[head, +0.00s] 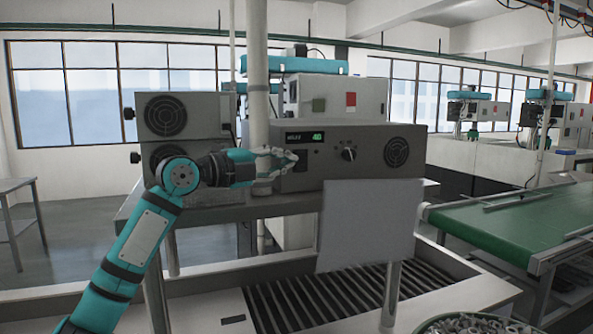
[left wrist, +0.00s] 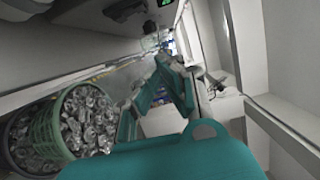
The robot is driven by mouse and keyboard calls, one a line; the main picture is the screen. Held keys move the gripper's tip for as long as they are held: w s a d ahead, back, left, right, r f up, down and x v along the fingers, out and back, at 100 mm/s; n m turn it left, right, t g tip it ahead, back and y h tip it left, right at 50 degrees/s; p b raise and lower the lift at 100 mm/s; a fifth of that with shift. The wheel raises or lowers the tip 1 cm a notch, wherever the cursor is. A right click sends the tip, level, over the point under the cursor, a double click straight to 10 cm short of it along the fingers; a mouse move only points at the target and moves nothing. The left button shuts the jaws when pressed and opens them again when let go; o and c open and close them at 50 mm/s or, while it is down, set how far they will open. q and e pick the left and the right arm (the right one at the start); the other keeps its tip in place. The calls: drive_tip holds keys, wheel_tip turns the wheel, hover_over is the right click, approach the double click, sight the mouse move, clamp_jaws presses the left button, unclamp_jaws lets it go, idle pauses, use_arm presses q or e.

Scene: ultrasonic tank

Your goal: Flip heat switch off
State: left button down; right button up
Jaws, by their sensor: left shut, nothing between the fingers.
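The grey control unit (head: 365,172) stands on a bench, with a lit green display (head: 316,137) that seems to read 40. A dark knob (head: 348,152) and a round fan grille sit on its front. A small dark panel (head: 301,160) below the display may be the heat switch; its position is too small to tell. My left gripper (head: 288,159) is shut and empty just left of this panel, in front of the unit's left end. I cannot tell whether it touches. It also shows in the left wrist view (left wrist: 167,88). My right gripper is not in view.
A pale vertical pole (head: 258,75) rises right behind my left gripper. A grey upright plate (head: 368,224) stands in front of the unit, above a slatted tank. A green conveyor (head: 520,218) is at right. The left wrist view shows a basket of metal parts (left wrist: 42,140).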

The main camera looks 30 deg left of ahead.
use_arm(q)
drive_tip(key=s+a, duration=0.1)
drive_tip(key=s+a+b, duration=0.1)
drive_tip(key=shift+s+a+f, duration=0.15)
drive_tip(key=shift+s+f, duration=0.15)
drive_tip(key=shift+s, duration=0.05)
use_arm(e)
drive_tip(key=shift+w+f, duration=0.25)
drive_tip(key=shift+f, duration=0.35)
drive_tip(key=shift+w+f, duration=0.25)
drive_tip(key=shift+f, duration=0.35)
